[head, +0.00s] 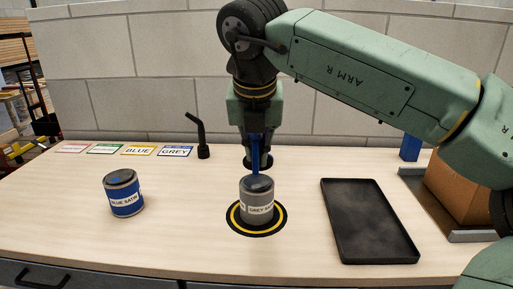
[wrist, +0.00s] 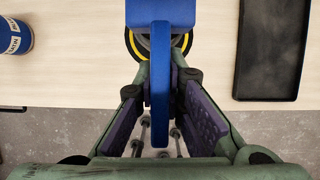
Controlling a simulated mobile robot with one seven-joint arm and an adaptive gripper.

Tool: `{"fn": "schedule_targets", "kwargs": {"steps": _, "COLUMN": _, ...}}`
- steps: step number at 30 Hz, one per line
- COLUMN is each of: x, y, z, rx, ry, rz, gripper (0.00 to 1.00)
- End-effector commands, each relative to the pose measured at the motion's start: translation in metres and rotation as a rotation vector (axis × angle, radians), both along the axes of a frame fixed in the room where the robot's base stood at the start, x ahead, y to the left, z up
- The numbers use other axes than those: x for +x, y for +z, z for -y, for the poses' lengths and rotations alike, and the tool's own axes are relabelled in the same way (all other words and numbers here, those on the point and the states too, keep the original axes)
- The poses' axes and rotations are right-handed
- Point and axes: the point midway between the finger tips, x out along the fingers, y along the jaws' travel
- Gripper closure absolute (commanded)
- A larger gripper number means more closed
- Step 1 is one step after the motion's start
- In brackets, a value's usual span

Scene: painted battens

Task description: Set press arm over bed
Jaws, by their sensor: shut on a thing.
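My gripper (head: 254,137) points down at mid-table and is shut on a blue bar, which I take to be the press arm (head: 255,155). In the wrist view the bar (wrist: 160,85) runs between my fingers to a wider blue block. A black and yellow ringed disc (head: 240,228), apparently the bed, lies on the table. A grey can labelled "GREY SATIN" (head: 257,205) stands upright on it. In the head view the bar's lower end shows just above the can's dark lid; I cannot tell whether they touch. In the wrist view the blue block covers most of the disc.
A blue can (head: 124,197) stands at left. Label cards (head: 139,150) and a black upright handle (head: 201,136) are behind it. A black tray (head: 368,222) lies right of the disc. A cardboard box (head: 458,188) and a small blue block (head: 410,148) are farther right.

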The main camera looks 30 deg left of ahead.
Motion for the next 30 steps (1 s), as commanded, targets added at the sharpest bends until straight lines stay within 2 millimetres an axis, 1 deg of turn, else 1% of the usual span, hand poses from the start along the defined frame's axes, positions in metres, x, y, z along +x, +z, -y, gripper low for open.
{"fn": "schedule_targets", "kwargs": {"steps": 1, "x": 0.0009, "y": 0.0023, "z": -0.0013, "rx": 0.004, "ry": -0.005, "rz": 0.005, "gripper": 1.00}}
{"fn": "schedule_targets", "kwargs": {"steps": 19, "x": 0.0005, "y": 0.0025, "z": -0.0035, "rx": 0.010, "ry": -0.025, "rz": 0.003, "gripper": 1.00}}
{"fn": "schedule_targets", "kwargs": {"steps": 20, "x": 0.0005, "y": 0.0025, "z": -0.0036, "rx": 0.010, "ry": -0.025, "rz": 0.003, "gripper": 0.89}}
{"fn": "schedule_targets", "kwargs": {"steps": 28, "x": 0.0007, "y": 0.0017, "z": -0.0027, "rx": 0.006, "ry": -0.024, "rz": 0.003, "gripper": 0.71}}
{"fn": "schedule_targets", "kwargs": {"steps": 30, "x": 0.0009, "y": 0.0014, "z": -0.0022, "rx": 0.005, "ry": -0.025, "rz": 0.002, "gripper": 0.70}}
